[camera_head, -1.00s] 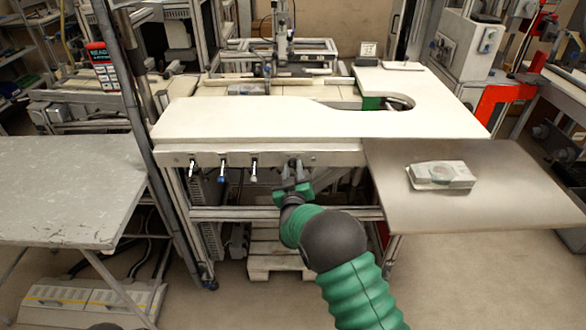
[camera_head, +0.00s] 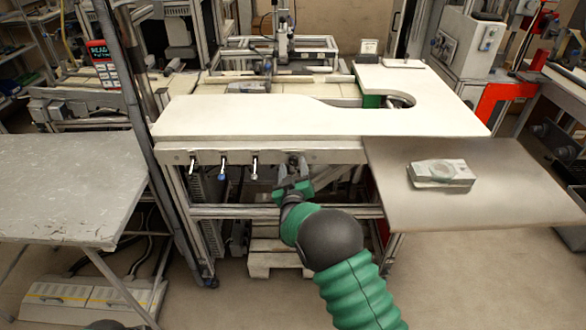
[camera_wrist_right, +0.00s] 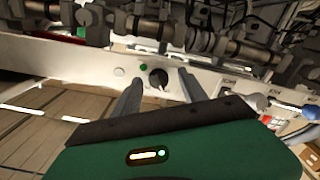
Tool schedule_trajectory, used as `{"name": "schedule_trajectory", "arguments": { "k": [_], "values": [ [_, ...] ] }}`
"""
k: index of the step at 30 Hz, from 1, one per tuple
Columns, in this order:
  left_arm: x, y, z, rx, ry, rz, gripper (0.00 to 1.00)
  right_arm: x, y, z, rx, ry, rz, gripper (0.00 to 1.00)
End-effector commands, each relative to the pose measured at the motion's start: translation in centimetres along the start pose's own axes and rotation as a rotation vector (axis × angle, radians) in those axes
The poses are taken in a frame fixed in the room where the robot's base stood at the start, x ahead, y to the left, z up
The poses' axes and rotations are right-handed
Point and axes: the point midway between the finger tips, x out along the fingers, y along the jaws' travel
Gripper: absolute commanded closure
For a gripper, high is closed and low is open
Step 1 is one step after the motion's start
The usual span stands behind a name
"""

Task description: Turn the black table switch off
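A round black switch (camera_wrist_right: 157,78) with a pale pointer is on the white front rail of the table, in the right wrist view. My right gripper (camera_wrist_right: 159,74) is open, its two grey fingers spread on either side of the switch. I cannot tell whether they touch it. In the head view my right gripper (camera_head: 294,165) is at the table's front rail (camera_head: 330,153), right of the hanging handles, and largely hides the switch. My left gripper is not in view.
A small green light (camera_wrist_right: 143,68) sits beside the switch.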

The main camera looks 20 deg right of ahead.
Motion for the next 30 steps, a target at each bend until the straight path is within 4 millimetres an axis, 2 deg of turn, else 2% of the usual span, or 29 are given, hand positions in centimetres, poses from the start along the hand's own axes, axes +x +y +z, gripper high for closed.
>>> {"name": "schedule_trajectory", "arguments": {
  "k": [5, 8, 11, 21, 25, 30],
  "values": [
    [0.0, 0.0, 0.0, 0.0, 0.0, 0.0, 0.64, -0.2, 0.1, -0.1, 0.0, 0.001, 0.001, 0.5],
    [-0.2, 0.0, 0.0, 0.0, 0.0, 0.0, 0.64, -1.2, 0.1, -0.1, 0.0, 0.0, 0.0, 0.5],
    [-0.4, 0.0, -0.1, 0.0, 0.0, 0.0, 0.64, -3.5, 0.0, -0.2, -0.001, 0.001, -0.002, 0.5],
    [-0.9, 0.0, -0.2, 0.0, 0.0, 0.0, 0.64, -13.2, -0.1, 0.0, -0.002, -0.001, -0.003, 0.5],
    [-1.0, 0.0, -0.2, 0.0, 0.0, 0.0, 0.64, -15.6, -0.2, 0.1, -0.001, -0.001, -0.002, 0.5],
    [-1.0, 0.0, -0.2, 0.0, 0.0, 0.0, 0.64, -16.8, -0.1, 0.1, -0.001, 0.0, 0.0, 0.5]
  ]
}}
